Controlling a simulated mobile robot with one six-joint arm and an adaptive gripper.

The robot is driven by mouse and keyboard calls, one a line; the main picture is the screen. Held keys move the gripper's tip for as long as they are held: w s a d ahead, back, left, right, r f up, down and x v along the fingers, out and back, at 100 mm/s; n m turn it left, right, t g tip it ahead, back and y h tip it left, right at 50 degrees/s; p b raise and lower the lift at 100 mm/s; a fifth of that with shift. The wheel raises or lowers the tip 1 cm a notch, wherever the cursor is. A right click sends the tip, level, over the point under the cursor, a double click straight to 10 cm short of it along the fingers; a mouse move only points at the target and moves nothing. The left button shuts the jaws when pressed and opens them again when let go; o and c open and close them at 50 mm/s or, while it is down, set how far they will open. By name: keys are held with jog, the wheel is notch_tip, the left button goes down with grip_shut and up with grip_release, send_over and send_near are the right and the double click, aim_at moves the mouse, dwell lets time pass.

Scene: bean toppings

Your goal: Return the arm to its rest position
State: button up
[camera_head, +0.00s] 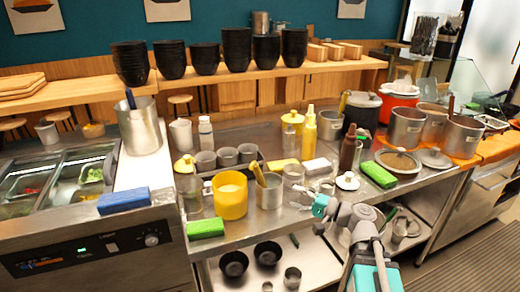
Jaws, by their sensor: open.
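My arm rises from the bottom edge, right of centre, with grey links and teal joint caps. It bends to the left at the front edge of the steel counter (255,222). My gripper (319,227) is small and partly hidden at the arm's left end. It is open, and I see nothing held in it. It is near the counter's front edge, to the right of the metal cup with yellow handles (269,192).
Near my arm are a yellow container (230,196), a white-lidded jar (347,181), a brown bottle (348,150) and a green sponge (379,174). Pots (406,127) stand at right. Black bowls (234,263) sit on the lower shelf. Floor at lower right is clear.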

dwell(0.4)
jog(key=s+f+n+g+h, duration=0.4)
jog(key=f+h, duration=0.4)
jog(key=f, duration=0.5)
jog(key=s+d+f+g+h, duration=0.35)
jog(key=d+f+h, duration=0.35)
jog(key=d+h, duration=0.3)
notch_tip(320, 180, up, 15)
jog(key=d+p, duration=0.1)
jog(key=p, duration=1.3)
jog(key=shift+s+d+f+y, duration=0.15)
jog(key=shift+s+d+y, duration=0.1)
jog(key=shift+y, duration=0.15)
